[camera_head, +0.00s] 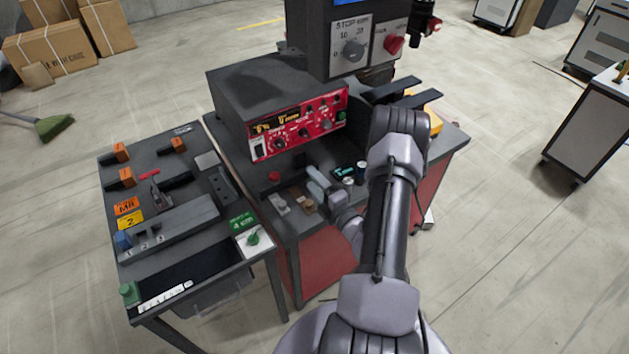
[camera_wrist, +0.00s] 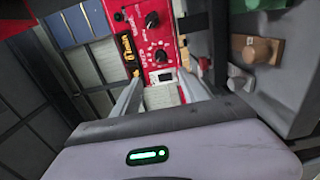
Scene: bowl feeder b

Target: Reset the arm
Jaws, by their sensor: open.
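My arm reaches over the grey table with red sides in the head view. My gripper (camera_head: 316,182) is in front of the red control panel (camera_head: 300,125), low over the table top, partly hidden by my own forearm. In the wrist view my gripper (camera_wrist: 162,88) is open, its two grey fingers apart. Between and beyond them is the red panel (camera_wrist: 143,45) with black knobs and a small pale block (camera_wrist: 162,95). I see nothing held. I cannot tell whether the fingers touch anything.
Small switches (camera_head: 278,203) sit just left of my gripper. A hanging control box (camera_head: 352,50) stands above and behind. A side table (camera_head: 160,160) with orange-handled parts and buttons is at left. Open floor lies at right, before white cabinets (camera_head: 595,130).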

